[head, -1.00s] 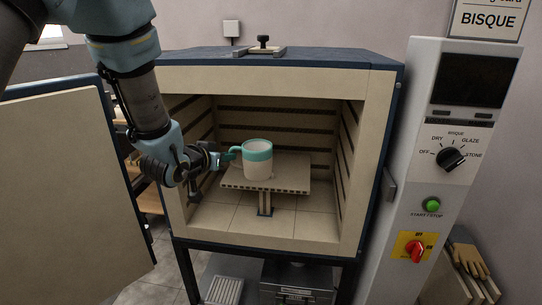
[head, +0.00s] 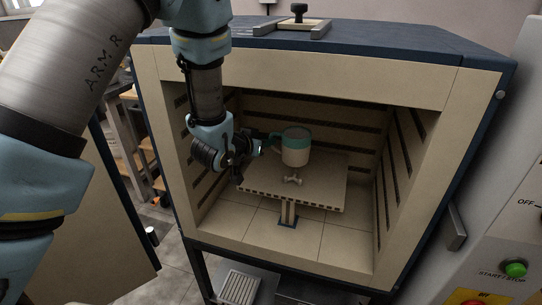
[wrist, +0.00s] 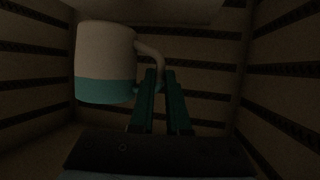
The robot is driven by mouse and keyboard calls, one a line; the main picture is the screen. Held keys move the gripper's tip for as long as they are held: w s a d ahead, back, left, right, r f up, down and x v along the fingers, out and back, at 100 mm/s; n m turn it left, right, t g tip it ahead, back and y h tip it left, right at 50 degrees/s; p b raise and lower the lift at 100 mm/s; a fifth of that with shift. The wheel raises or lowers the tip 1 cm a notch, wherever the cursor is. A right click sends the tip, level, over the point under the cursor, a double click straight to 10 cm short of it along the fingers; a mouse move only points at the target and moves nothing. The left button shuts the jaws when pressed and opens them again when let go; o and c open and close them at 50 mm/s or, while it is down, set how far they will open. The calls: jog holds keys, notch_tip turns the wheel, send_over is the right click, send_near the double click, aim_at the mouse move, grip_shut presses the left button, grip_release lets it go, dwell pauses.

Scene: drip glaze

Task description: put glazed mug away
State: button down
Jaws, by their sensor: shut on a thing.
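The glazed mug (head: 295,150) is cream with a teal band at its rim. It is upright inside the kiln (head: 310,62), just above the kiln shelf (head: 328,182). A small pale stilt (head: 292,180) lies on the shelf below it, with a gap showing between them. My gripper (head: 271,146) reaches in from the left and is shut on the mug's handle. In the dark wrist view, the mug (wrist: 105,60) appears inverted, teal side down, with its handle at the green fingers (wrist: 160,85) of my gripper.
The kiln's side walls are close around the shelf, and its front is open. The open kiln door (head: 100,240) stands at the lower left. The control panel (head: 500,225) is at the right. A slatted tray (head: 239,287) sits below the kiln.

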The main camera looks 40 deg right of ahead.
jog(key=shift+f+p, duration=0.55)
jog(key=shift+f, duration=1.95)
jog(key=shift+f, duration=0.15)
jog(key=c, duration=0.9)
grip_release()
jog(key=shift+a+r, duration=0.2)
jog(key=b+v, duration=0.3)
jog(key=v, duration=0.8)
jog(key=shift+s+a, duration=0.2)
jog(key=shift+a, duration=0.1)
jog(key=shift+r, duration=0.15)
